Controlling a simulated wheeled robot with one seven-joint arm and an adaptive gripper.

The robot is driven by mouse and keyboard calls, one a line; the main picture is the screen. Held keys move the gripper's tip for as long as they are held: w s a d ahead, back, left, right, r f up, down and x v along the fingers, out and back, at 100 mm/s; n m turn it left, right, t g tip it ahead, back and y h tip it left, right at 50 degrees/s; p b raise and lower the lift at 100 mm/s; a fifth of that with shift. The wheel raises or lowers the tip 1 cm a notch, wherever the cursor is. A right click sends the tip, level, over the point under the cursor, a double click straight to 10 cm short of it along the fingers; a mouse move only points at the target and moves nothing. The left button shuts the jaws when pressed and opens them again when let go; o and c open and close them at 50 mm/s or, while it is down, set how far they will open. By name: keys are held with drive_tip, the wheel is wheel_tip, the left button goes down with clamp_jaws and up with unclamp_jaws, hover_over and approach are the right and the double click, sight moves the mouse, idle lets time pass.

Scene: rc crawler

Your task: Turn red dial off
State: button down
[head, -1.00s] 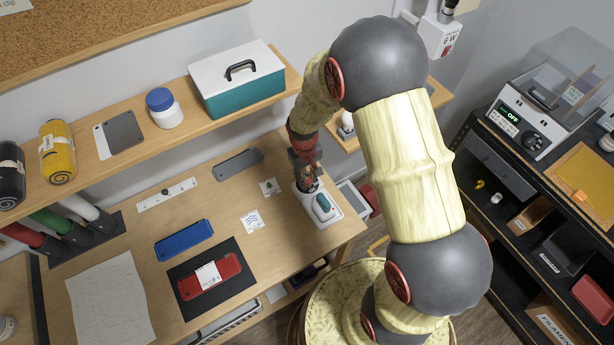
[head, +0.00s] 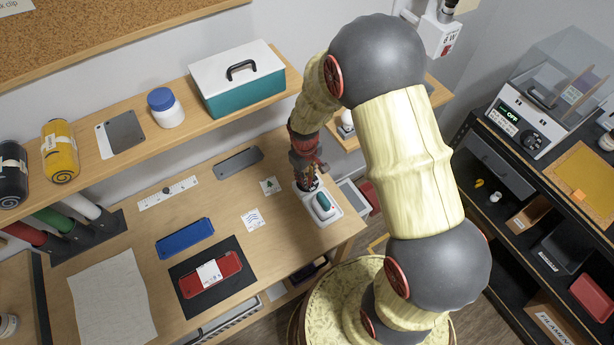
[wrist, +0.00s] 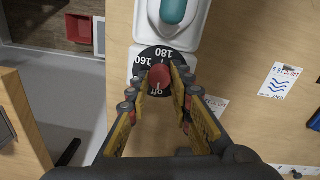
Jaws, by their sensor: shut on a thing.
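The red dial (wrist: 160,75) sits on a round black plate (wrist: 152,55) printed with 160, 180 and "off". The "off" print lies at the near side of the dial. A short pale mark seems to show on the dial's near side, but it is too small to be sure. My gripper (wrist: 161,80) is shut on the red dial, one finger on each side. The dial belongs to a white unit (head: 333,217) with a teal part (head: 323,204) on it. In the head view, my gripper (head: 308,180) hides the dial.
A card with a tree (head: 270,186) and a card with wavy lines (head: 254,220) lie left of the unit. Blue (head: 185,238) and red (head: 210,275) cases lie further left. A shelf with a teal toolbox (head: 238,85) runs above the bench.

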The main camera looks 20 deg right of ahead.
drive_tip(key=c, duration=1.6)
unclamp_jaws()
drive_tip(key=r, duration=1.2)
drive_tip(key=shift+s+a, duration=0.1)
drive_tip(key=shift+a, duration=0.15)
